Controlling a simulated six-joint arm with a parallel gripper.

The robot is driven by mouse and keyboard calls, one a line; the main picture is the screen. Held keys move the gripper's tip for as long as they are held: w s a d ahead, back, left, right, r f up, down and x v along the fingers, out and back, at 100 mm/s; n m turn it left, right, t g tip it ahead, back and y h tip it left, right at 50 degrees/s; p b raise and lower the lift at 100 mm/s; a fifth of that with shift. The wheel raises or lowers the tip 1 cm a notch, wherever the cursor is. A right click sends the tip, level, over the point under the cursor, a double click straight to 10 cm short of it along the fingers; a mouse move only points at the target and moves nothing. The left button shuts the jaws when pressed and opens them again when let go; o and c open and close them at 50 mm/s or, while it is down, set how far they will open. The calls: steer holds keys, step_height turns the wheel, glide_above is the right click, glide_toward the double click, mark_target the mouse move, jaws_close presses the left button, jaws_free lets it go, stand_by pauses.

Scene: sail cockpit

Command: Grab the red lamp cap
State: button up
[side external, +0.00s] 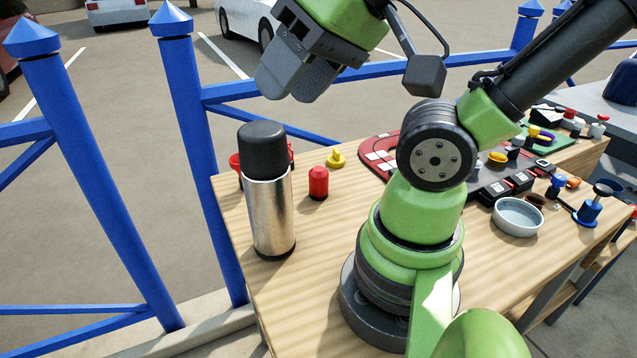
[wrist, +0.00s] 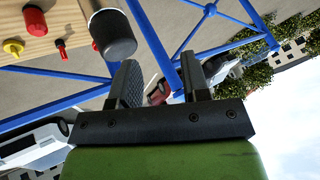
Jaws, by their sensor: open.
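The red lamp cap (side external: 318,183) stands upright on the wooden table (side external: 330,235), right of a steel flask with a black lid (side external: 268,212). My gripper (side external: 292,84) is open and empty, high above the table near the blue fence. Its two fingers (wrist: 158,75) point away from the cap in the wrist view, with nothing between them.
A yellow knobbed piece (side external: 336,158) stands just behind the cap. Another red object (side external: 236,162) is partly hidden behind the flask. A red tray (side external: 378,155), a round grey dish (side external: 518,216) and several small parts lie to the right. Blue fence (side external: 190,120) runs behind the table.

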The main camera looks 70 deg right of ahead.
steer(key=o, duration=0.6)
